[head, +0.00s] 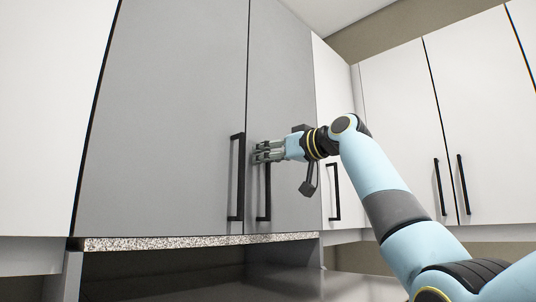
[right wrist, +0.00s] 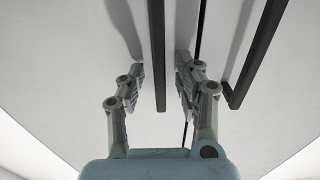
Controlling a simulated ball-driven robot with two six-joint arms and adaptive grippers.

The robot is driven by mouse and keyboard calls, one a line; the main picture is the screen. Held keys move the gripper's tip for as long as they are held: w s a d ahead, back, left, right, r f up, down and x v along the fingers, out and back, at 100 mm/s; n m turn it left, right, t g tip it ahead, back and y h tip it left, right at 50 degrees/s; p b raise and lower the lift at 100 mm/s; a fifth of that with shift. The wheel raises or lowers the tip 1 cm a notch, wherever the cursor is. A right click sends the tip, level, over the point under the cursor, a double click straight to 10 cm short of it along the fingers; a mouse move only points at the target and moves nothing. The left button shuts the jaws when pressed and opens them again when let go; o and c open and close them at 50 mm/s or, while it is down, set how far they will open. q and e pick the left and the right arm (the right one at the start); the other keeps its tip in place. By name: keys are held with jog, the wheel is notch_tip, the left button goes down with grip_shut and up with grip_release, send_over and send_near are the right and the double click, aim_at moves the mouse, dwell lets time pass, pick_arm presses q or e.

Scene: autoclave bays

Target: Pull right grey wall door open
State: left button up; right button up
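The right grey wall door (head: 284,95) is closed, flush beside the left grey door (head: 175,110). Its black vertical bar handle (head: 267,195) shows below my right gripper (head: 264,152), which hides the handle's upper part. In the right wrist view, my right gripper (right wrist: 159,82) is open, with one finger on either side of this black handle (right wrist: 158,45). A gap shows between the bar and each finger. The left grey door's handle (head: 237,178) is close by and also shows in the right wrist view (right wrist: 255,50), outside the fingers. My left gripper is not in view.
White wall doors with black handles (head: 334,192) stand to the right, some at an angle (head: 395,130). A white panel (head: 50,110) is at the left. A speckled ledge (head: 190,242) runs under the grey doors, with a dark recess (head: 160,272) below.

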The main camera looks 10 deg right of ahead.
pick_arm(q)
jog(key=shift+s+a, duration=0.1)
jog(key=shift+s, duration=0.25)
pick_arm(e)
grip_shut()
